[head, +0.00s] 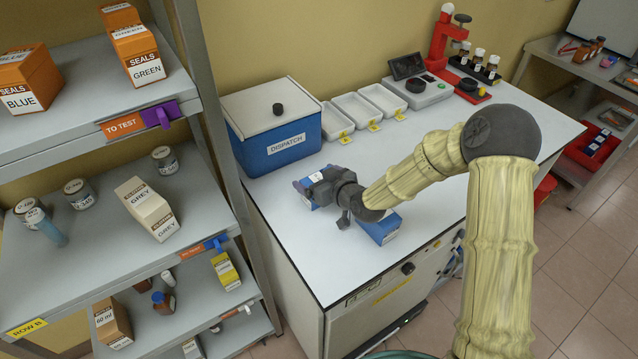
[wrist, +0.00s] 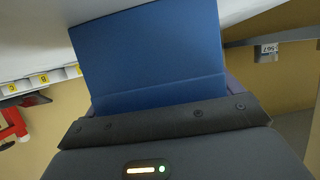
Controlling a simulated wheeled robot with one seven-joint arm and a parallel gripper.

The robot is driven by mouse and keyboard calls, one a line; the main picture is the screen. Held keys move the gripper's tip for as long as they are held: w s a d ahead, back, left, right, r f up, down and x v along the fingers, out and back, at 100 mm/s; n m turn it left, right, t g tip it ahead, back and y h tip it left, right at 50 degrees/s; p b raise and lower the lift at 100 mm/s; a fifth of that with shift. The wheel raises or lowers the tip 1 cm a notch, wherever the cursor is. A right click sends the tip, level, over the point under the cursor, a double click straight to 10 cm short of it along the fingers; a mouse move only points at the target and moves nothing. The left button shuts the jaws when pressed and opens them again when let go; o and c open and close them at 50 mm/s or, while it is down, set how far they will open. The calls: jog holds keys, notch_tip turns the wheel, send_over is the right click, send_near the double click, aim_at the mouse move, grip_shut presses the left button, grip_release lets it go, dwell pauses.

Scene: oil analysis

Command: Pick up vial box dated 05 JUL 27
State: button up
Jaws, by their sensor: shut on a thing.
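My gripper (head: 318,186) is over the left part of the white worktop in the head view, shut on a blue box (head: 305,198). Most of that box is hidden by the gripper in the head view. In the wrist view the box (wrist: 150,50) fills the middle, its plain blue faces between the fingers. A second blue box (head: 381,229) lies on the worktop near the front edge, partly behind my arm. No date can be read on either box, so I cannot tell which is dated 05 JUL 27. Whether the held box touches the worktop is unclear.
A blue DISPATCH bin (head: 285,148) with a lid stands at the back left of the worktop (head: 290,240). Several white trays (head: 357,110) with yellow tags, a grey scale (head: 420,91) and a red stand (head: 440,45) line the back. A shelf rack (head: 205,90) rises close on the left.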

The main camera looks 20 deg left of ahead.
aim_at(318, 175)
notch_tip(318, 175, up, 10)
jog(key=shift+b, duration=0.3)
jog(key=shift+w, duration=0.1)
dwell(0.5)
